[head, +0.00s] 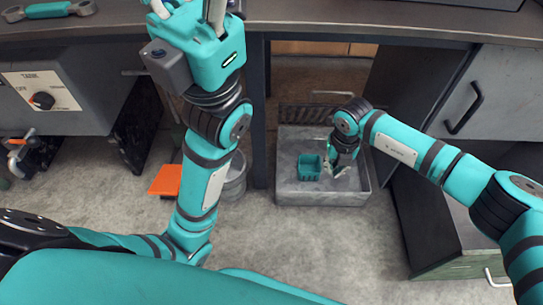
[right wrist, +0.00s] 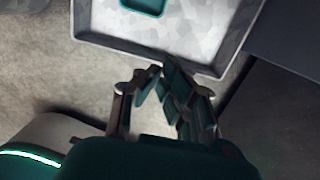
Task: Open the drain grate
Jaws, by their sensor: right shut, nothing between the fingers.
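The dark slotted drain grate (head: 305,113) shows as a narrow band along the back edge of a grey basin (head: 345,197) on the floor. It looks raised there, and most of the basin's inside is uncovered; its exact tilt is hard to tell. A small teal basket (head: 309,167) sits inside the basin. My right gripper (head: 337,172) points down over the basin, right of the basket and in front of the grate, apart from the grate. In the right wrist view its fingers (right wrist: 162,78) are shut and empty near the basin rim. My left gripper (head: 188,8) is over the bench, fingertips partly cut off.
The bench (head: 380,17) runs across the top, with a dark post (head: 259,120) left of the basin. A bucket (head: 234,180) and an orange object (head: 167,180) stand left. A cabinet (head: 480,100) with a handle is right. Floor (head: 310,240) before the basin is clear.

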